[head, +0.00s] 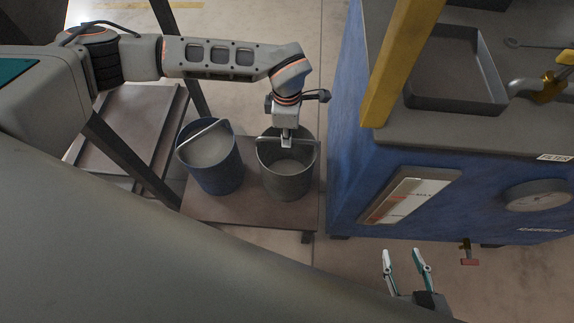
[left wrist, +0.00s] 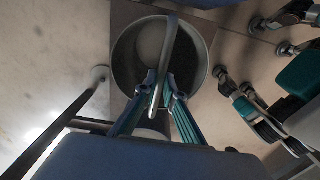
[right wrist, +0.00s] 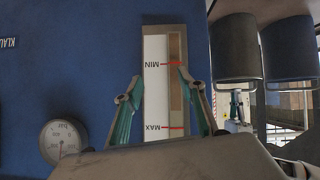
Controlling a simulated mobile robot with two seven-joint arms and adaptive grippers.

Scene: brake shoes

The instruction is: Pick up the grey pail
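The grey pail (head: 285,185) stands upright at the right side of a low brown stand, its metal handle (head: 303,142) raised across its mouth. In the left wrist view I look down into the pail (left wrist: 132,55). My left gripper (head: 287,143) is above its mouth. In the left wrist view its fingers (left wrist: 163,80) close in from both sides on the handle, which runs between the tips. My right gripper (head: 404,253) is open and empty in front of the blue machine; it also shows in the right wrist view (right wrist: 160,76).
A blue pail (head: 216,170) stands close left of the grey one on the stand (head: 245,212). The blue machine (head: 345,150) with a level gauge (head: 408,196) and dial (head: 537,196) rises close on the right. A yellow post (head: 402,60) stands at its edge.

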